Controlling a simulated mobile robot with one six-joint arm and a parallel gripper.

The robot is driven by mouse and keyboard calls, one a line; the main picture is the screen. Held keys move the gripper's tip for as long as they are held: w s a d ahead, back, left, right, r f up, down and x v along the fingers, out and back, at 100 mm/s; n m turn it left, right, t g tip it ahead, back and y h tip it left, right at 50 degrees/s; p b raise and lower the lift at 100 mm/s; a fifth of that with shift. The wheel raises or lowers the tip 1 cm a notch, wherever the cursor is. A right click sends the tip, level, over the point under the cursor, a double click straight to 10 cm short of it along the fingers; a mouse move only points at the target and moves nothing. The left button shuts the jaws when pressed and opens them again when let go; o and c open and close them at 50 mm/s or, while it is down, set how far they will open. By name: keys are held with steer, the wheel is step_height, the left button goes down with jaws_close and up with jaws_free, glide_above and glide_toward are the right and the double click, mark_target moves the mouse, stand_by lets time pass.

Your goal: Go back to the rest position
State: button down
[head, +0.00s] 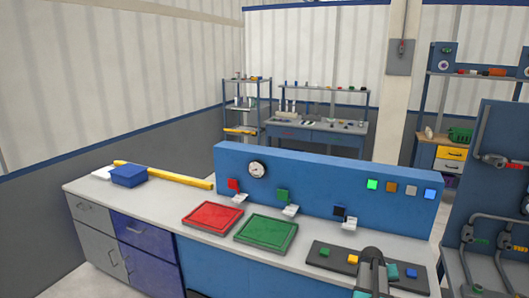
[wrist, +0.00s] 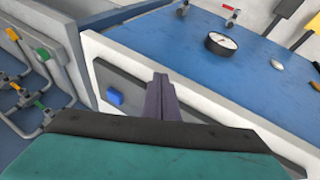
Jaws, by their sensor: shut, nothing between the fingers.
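My gripper (wrist: 162,100) shows in the wrist view as two dark fingers pressed together, shut and empty. They stand in front of a dark plate on the bench, a little right of a blue block (wrist: 115,97) on that plate. In the head view a grey part of my arm shows low on the right, in front of the dark plate (head: 328,258); the fingertips cannot be made out there. No rest position is marked in either view.
The white bench (head: 150,193) carries a red tray (head: 212,215), a green tray (head: 265,231), a blue box (head: 129,175) and a yellow bar (head: 180,177). A blue panel (head: 320,182) with a gauge (head: 257,168) rises behind. A pipe rack (head: 505,180) stands at right.

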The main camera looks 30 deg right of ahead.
steer(key=w+a+f+n+y+b, duration=0.1)
steer(key=a+f, duration=0.7)
steer(key=a, duration=0.4)
steer(key=w+a+f+n+g+y+b, duration=0.1)
steer(key=a+f+n+y+b, duration=0.1)
steer(key=a+f, duration=0.7)
steer(key=w+a+f+n+y+b, duration=0.1)
steer(key=a+f, duration=0.5)
steer(key=a, duration=0.8)
steer(key=s+a+f+n+g+b, duration=0.1)
steer(key=s+a+f, duration=0.3)
steer(key=s+a, duration=0.2)
steer(key=s+a+f+n+g+y+b, duration=0.1)
steer(key=s+a+f, duration=0.3)
steer(key=a, duration=0.7)
steer(key=s+a+f+n+g+y+b, duration=0.1)
steer(key=s+a+f, duration=0.3)
steer(key=s+a, duration=0.4)
steer(key=shift+s+a+n+g+b, duration=0.2)
steer(key=shift+a+n+g+b, duration=0.05)
steer(key=shift+n+g+b, duration=0.5)
